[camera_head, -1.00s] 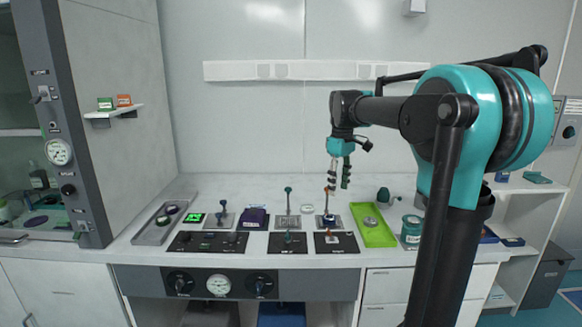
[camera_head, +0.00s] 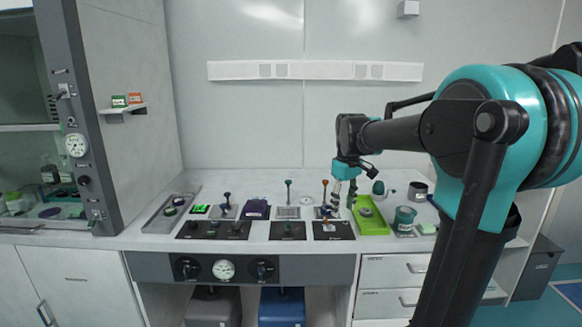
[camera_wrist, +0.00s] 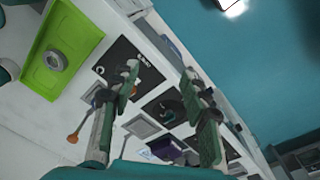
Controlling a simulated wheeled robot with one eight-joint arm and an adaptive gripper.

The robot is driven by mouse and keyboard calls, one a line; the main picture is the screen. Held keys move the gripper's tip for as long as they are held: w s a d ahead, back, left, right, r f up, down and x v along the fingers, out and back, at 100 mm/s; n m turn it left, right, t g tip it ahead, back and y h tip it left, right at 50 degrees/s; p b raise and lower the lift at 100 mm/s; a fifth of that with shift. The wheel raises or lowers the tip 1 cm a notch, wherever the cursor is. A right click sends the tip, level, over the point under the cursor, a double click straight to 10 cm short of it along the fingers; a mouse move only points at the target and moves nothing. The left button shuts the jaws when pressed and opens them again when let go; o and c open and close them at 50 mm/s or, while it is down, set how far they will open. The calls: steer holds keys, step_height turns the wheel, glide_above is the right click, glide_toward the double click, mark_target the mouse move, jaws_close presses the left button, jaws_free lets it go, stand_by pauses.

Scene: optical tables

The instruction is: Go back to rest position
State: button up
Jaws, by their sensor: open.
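My gripper (camera_head: 343,194) hangs from the end of my arm above the bench top, at the right part of the row of instruments. In the head view its fingers point down and lie just left of the green tray (camera_head: 374,228). In the wrist view both fingers of my gripper (camera_wrist: 160,105) are apart, with nothing between them but the bench below. The fingers partly hide a small post with an orange top, which shows in the wrist view (camera_wrist: 73,138).
The white bench (camera_head: 255,181) carries black panels (camera_head: 288,231), a grey tray (camera_head: 166,215), a purple box (camera_head: 257,209) and a teal jar (camera_head: 404,219). A fume hood (camera_head: 84,130) stands at the left. The back of the bench is mostly clear.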

steer(key=s+d+f+m+t, duration=0.3)
steer(key=s+f+m, duration=0.4)
steer(key=s+f, duration=1.3)
steer(key=shift+f, duration=0.4)
